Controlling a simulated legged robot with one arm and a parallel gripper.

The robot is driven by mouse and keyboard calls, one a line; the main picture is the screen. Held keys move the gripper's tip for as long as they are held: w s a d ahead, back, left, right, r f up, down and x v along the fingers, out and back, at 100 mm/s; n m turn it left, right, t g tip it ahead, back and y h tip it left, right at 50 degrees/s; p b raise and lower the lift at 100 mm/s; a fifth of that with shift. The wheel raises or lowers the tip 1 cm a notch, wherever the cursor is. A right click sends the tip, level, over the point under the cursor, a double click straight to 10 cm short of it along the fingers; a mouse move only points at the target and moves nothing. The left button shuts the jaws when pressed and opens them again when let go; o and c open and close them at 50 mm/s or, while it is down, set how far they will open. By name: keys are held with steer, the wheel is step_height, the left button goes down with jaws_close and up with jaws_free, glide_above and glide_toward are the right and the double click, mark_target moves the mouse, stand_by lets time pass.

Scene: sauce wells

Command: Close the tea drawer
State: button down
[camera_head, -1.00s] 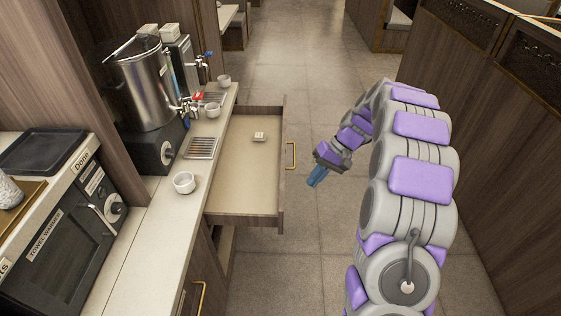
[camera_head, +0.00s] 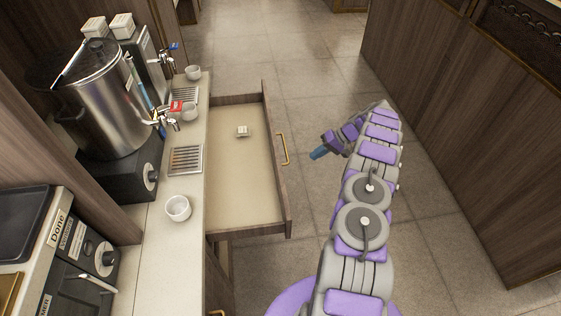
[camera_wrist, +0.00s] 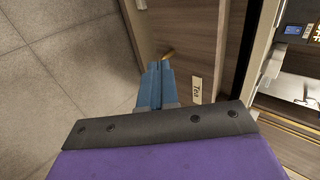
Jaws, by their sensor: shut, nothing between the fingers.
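The tea drawer (camera_head: 240,190) stands pulled out from the counter in the head view. Its front panel carries a brass handle (camera_head: 284,149). A small white item (camera_head: 242,131) lies inside the drawer. My gripper (camera_head: 318,153) is to the right of the drawer front, apart from it in the head view, with its blue fingers pointing toward the handle. In the wrist view my gripper (camera_wrist: 156,68) has its fingers together with nothing between them. Beyond the fingertips, part of the brass handle (camera_wrist: 169,53) shows on the wooden front, and a "Tea" label (camera_wrist: 196,90) is beside it.
The counter (camera_head: 150,270) holds white cups, including one near the front (camera_head: 177,207), a metal urn (camera_head: 104,100) and a drip tray (camera_head: 185,160). A wooden partition (camera_head: 470,130) stands at the right. The tiled floor between is clear.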

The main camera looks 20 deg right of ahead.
steer(key=a+r+b+x, duration=0.1)
steer(key=r+b+x, duration=0.1)
steer(key=x, duration=1.1)
steer(key=shift+w+a+b, duration=0.25)
steer(key=shift+a+b, duration=0.15)
steer(key=shift+b, duration=0.15)
steer(key=shift+f, duration=0.1)
steer(key=w+a+p, duration=0.1)
steer(key=w+a, duration=0.1)
steer(key=a, duration=0.7)
steer(key=w+a+p, duration=0.1)
steer(key=w+a, duration=0.2)
steer(key=a, duration=0.6)
steer(key=w+a, duration=0.3)
steer(key=a, duration=0.6)
steer(key=shift+a+p, duration=0.25)
steer(key=shift+p, duration=0.15)
steer(key=shift+a, duration=0.4)
